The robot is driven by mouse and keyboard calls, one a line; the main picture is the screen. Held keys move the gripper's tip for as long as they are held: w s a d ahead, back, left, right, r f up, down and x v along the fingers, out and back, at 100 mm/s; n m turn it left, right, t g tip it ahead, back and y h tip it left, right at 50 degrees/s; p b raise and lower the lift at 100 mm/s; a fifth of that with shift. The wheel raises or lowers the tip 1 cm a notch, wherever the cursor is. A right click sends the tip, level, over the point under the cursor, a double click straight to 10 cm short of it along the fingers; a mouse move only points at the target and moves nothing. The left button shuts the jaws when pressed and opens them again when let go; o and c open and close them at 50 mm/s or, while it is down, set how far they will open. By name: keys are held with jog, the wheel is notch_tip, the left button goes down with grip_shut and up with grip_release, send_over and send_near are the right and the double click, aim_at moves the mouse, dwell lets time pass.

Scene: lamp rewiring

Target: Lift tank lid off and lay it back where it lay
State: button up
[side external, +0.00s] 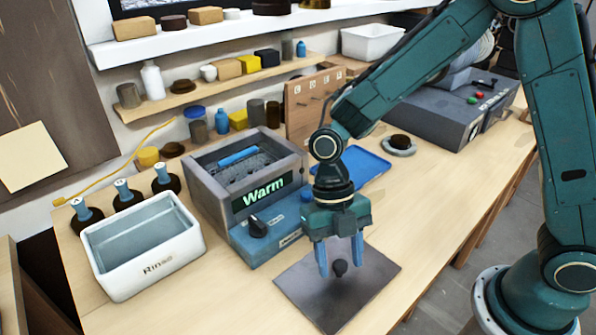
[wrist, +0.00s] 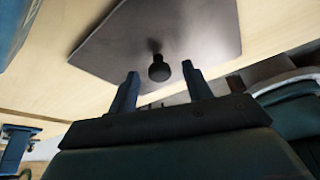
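The tank lid (side external: 370,290) is a dark grey flat plate with a round black knob (side external: 340,268). It lies on the wooden table, off the tank. The tank (side external: 204,185), a grey box with a "Warm" display, stands open behind it, with a blue item (side external: 238,156) inside on a dark rack. My gripper (side external: 341,266) points down over the lid, its two blue fingers open. In the wrist view the knob (wrist: 159,70) appears between the fingertips (wrist: 160,70), with gaps on both sides. I cannot tell how far down the fingers reach beside it.
A white "Rinse" tub (side external: 185,246) stands left of the tank, with several blue-topped dark holders (side external: 125,193) behind it. A blue tray (side external: 362,168) lies right of the tank. A grey machine (side external: 440,118) stands further right.

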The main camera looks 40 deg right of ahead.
jog(key=shift+r, duration=0.1)
jog(key=v, duration=1.3)
jog(key=shift+w+r, duration=0.25)
jog(key=shift+r, duration=0.1)
jog(key=s+d+r+m+t, duration=0.2)
jog(key=s+d+m, duration=0.3)
jog(key=m, duration=0.5)
jog(key=s+d+r+m+t+h, duration=0.1)
jog(key=s+d+m+t, duration=0.3)
jog(key=m, duration=0.7)
jog(key=s+d+r+m+t, duration=0.3)
jog(key=s+d+r+m, duration=0.1)
jog(key=m, duration=0.6)
jog(key=shift+s+d+t+h, duration=0.3)
jog(key=shift+s+d+h, duration=0.1)
jog(key=shift+s+d, duration=0.55)
jog(key=shift+s+a, duration=0.1)
